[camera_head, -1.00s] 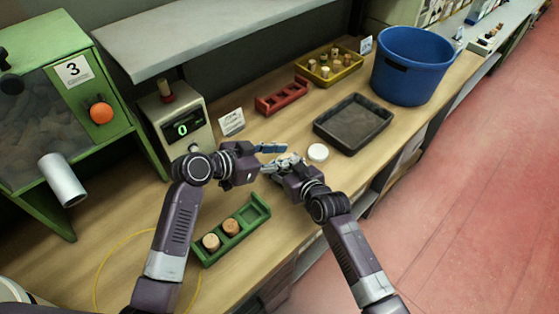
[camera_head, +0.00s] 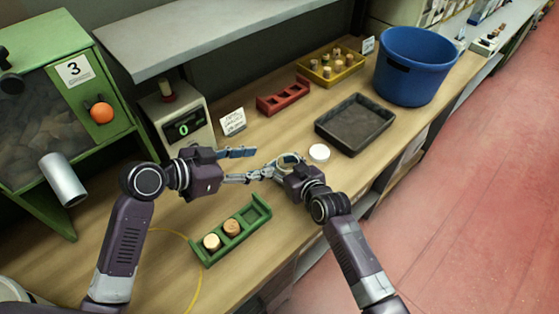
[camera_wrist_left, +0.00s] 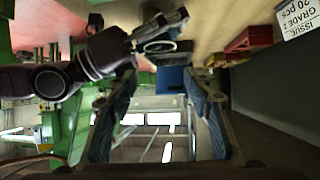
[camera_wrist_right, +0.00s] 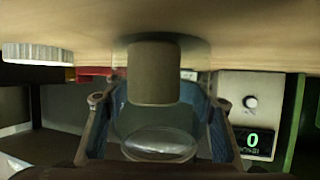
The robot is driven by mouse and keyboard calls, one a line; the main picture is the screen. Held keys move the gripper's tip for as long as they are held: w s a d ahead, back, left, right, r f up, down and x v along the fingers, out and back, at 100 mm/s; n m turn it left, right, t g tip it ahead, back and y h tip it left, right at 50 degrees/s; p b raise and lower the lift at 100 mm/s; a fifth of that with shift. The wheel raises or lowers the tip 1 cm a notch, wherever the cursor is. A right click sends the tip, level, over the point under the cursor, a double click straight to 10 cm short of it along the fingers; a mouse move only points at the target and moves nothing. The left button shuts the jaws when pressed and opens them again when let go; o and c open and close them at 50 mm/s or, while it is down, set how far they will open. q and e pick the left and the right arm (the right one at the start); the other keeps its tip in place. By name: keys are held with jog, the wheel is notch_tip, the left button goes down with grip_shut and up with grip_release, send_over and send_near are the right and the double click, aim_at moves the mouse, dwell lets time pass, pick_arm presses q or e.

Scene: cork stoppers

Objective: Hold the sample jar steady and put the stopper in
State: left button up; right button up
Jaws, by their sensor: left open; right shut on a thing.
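The clear glass sample jar (camera_head: 287,159) is in my right gripper (camera_head: 282,168), which is shut around it. Its open round mouth faces up and also shows in the left wrist view (camera_wrist_left: 160,46). In the right wrist view, which is upside down, a brown cork stopper (camera_wrist_right: 153,72) shows within the glass, at the end near the table; the mouth (camera_wrist_right: 160,145) is clear. Whether the jar touches the table is unclear. My left gripper (camera_head: 243,165) is open and empty, left of the jar. Two stoppers (camera_head: 231,228) stand in the green rack (camera_head: 258,214), with free room at its right end.
A white lid (camera_head: 319,152) lies right of the jar. A dark tray (camera_head: 355,123), red rack (camera_head: 283,96), yellow tray of stoppers (camera_head: 331,67) and blue bucket (camera_head: 413,66) stand behind. A scale (camera_head: 180,125) reading 0 and a green cabinet (camera_head: 75,110) stand left.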

dwell(0.3)
jog(key=o, duration=1.8)
jog(key=shift+c, duration=0.2)
jog(key=v, duration=1.2)
